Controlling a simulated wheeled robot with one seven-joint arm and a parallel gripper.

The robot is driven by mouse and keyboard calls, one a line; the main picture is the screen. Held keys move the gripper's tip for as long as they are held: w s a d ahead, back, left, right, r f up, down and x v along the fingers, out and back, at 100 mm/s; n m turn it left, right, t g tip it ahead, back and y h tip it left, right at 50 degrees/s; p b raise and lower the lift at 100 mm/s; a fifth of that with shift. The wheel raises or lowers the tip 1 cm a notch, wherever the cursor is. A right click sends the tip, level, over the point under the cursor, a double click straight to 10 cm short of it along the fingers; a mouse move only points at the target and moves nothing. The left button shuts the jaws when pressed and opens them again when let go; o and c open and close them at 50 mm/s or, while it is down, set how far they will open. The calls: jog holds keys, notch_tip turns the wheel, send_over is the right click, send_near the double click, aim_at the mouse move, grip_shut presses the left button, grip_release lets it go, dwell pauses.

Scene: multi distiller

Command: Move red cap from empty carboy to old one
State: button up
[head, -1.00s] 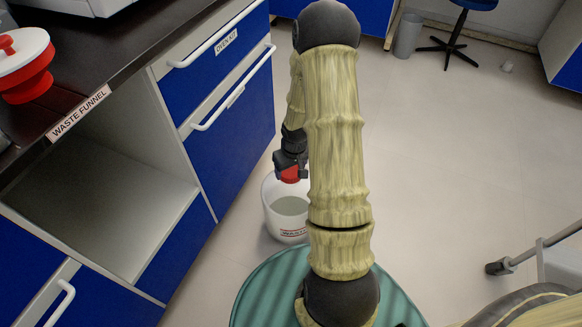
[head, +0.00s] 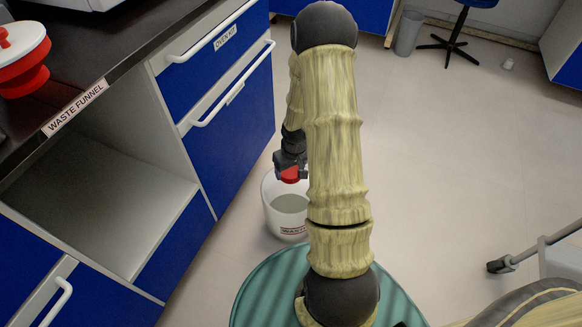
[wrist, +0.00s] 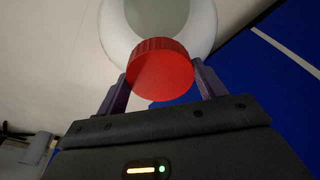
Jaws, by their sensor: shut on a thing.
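My gripper (head: 290,172) is shut on a red cap (head: 289,175). In the wrist view the red cap (wrist: 160,70) sits between the two purple-grey fingers of my gripper (wrist: 160,80). Beyond the cap is a white, round, open-topped container (wrist: 112,30), which also shows on the floor in the head view (head: 275,215), with a label on its side. The cap is over the near part of this container's opening in the wrist view. No carboy can be made out in either view.
Blue drawers (head: 235,110) stand left of my arm, beside an empty open shelf (head: 110,200). A red and white waste funnel (head: 22,65) sits on the dark counter. A grey bin (head: 408,33) and a stool (head: 455,40) are far off. The floor at right is mostly clear.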

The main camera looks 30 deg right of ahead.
jog(key=shift+f, duration=0.35)
dwell(0.3)
jog(key=o, duration=1)
jog(key=s+r+p, duration=0.1)
jog(key=r+p, duration=0.1)
jog(key=r, duration=0.3)
jog(key=r+p, duration=0.3)
jog(key=r, duration=0.3)
jog(key=s+r+p, duration=0.1)
jog(key=r+p, duration=0.2)
jog(key=r, duration=0.3)
jog(key=shift+s+r, duration=0.15)
jog(key=shift+s, duration=0.15)
